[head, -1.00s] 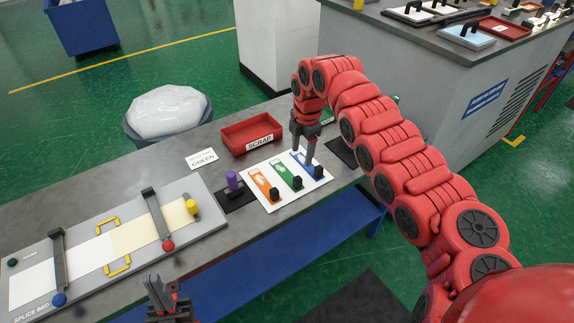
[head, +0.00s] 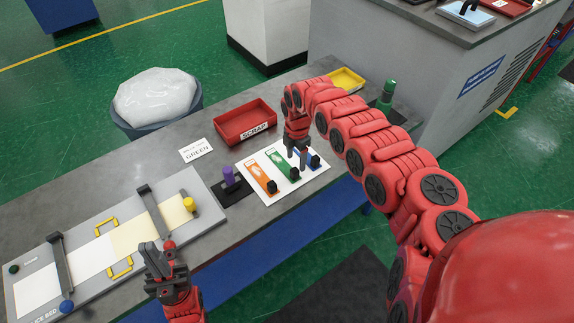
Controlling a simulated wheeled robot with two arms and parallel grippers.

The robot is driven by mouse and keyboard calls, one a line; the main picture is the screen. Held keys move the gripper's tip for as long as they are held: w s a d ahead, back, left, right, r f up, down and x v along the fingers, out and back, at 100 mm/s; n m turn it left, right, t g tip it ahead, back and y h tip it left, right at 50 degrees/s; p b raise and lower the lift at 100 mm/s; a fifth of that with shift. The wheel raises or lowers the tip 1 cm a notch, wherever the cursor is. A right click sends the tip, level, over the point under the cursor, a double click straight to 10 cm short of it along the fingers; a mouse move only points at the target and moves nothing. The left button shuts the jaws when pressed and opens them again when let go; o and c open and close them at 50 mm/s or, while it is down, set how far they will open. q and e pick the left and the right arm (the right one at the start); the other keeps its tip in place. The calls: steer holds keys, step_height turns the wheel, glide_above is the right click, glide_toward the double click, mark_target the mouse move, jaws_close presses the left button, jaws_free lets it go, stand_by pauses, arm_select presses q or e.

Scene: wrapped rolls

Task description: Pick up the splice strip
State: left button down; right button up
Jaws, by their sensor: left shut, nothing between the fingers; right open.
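A white card (head: 196,150) reads "GREEN". My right gripper (head: 303,163) is open, pointing down over the board between the green and blue strips, and partly hides the blue one. I cannot tell whether its fingers touch anything. My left gripper (head: 160,258) is shut and empty, in front of the splice bed (head: 205,205).
A red scrap tray (head: 245,122) stands behind the board. A purple-handled tool (head: 229,176) stands between board and splice bed. A green bottle (head: 386,95) and yellow tray (head: 346,79) stand at the right.

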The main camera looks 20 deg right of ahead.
mark_target(295, 169)
steer(key=shift+s+a+f+p, duration=0.2)
steer(key=shift+f+p, duration=0.1)
steer(key=shift+p, duration=0.2)
steer(key=f, duration=0.1)
steer(key=f+p, duration=0.1)
steer(key=f, duration=0.1)
steer(key=shift+s+a+f, duration=0.3)
steer(key=shift+a+f, duration=0.05)
steer(key=shift+d+f, duration=0.25)
steer(key=shift+f, duration=0.3)
jaws_close()
